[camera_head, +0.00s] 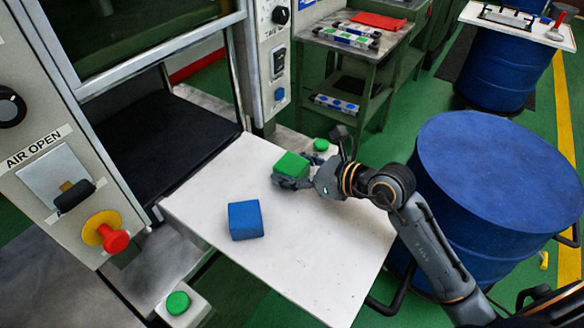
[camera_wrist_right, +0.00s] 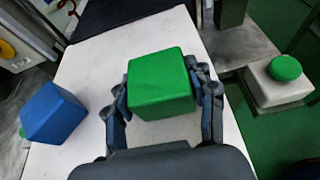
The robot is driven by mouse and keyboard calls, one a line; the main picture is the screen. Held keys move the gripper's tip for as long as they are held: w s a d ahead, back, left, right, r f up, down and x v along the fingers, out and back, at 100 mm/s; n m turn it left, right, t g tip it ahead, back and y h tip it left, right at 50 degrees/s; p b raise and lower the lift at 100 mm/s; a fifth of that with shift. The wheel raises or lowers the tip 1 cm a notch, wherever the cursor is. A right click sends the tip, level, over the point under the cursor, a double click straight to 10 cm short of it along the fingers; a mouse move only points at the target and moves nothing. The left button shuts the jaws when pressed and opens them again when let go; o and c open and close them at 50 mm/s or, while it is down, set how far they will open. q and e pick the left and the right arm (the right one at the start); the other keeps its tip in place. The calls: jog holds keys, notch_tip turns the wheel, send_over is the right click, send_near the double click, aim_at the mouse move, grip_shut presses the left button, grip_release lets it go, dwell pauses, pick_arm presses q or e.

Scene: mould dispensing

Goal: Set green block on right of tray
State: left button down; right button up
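The green block (camera_head: 292,165) is at the far right part of the white tray (camera_head: 310,262). In the right wrist view the green block (camera_wrist_right: 160,84) sits between the two fingers of my right gripper (camera_wrist_right: 163,92), which appear to touch its sides. My right gripper also shows in the head view (camera_head: 296,180), reaching in from the right. Whether the block rests on the tray or is just above it is hard to tell. A blue block (camera_head: 245,220) stands on the tray to the left; it also shows in the wrist view (camera_wrist_right: 52,112). My left gripper is not seen.
A machine with an AIR OPEN panel (camera_head: 45,170) and a dark opening stands at the left. Green buttons sit on boxes near the tray (camera_head: 178,302) (camera_head: 321,145). A blue drum (camera_head: 490,190) stands right of the tray. The tray's front part is clear.

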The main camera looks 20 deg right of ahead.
jog(key=o, duration=0.4)
jog(key=shift+r, duration=0.25)
jog(key=b+v, duration=0.1)
jog(key=v, duration=0.9)
jog(key=shift+s+d, duration=0.15)
jog(key=shift+s, duration=0.1)
jog(key=shift+s+d+r, duration=0.35)
jog(key=shift+s+d, duration=0.05)
jog(key=shift+s, duration=0.1)
